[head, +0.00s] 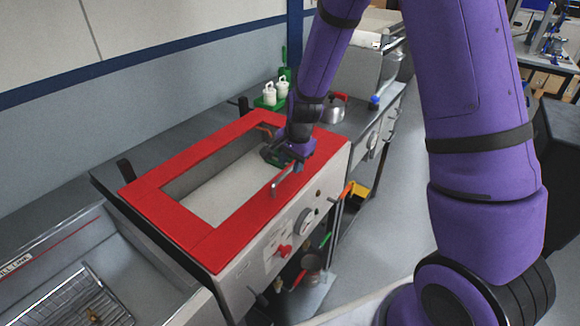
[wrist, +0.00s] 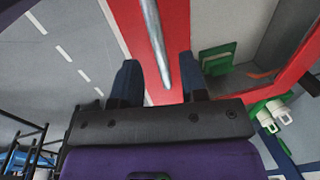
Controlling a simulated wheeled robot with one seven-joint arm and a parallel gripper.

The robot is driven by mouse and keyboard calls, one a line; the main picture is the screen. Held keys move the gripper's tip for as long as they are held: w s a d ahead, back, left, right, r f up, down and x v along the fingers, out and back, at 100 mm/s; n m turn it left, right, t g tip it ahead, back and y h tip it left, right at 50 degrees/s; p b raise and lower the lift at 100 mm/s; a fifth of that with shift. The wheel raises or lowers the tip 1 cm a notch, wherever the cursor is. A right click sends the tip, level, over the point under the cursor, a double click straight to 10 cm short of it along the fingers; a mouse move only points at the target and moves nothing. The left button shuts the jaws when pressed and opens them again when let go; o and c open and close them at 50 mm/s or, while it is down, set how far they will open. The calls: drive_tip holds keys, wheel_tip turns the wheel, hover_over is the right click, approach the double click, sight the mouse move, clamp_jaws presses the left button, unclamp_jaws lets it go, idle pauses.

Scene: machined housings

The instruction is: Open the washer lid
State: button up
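The washer (head: 262,268) is a light grey machine with a red lid frame (head: 168,212) on top, lying flat. The frame surrounds a rectangular opening or window showing a pale interior; I cannot tell whether it is glazed. A metal bar handle (head: 281,180) stands at the lid's front edge. My gripper (head: 283,158) is over the front right part of the lid, close to the handle. In the wrist view my gripper (wrist: 159,84) is open, and the handle (wrist: 153,38) runs between its two dark fingers, with a visible gap on each side.
A green tray with white bottles (head: 270,96) and a kettle (head: 334,110) stand on the counter behind. A sink with a wire rack (head: 84,300) is at the lower left. Tools hang below the washer's front.

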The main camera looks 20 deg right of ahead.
drive_tip(key=shift+w+a+f, duration=0.15)
drive_tip(key=shift+w+f, duration=0.05)
drive_tip(key=shift+f, duration=0.85)
drive_tip(key=shift+c, duration=0.5)
clamp_jaws()
drive_tip(key=shift+r, duration=0.2)
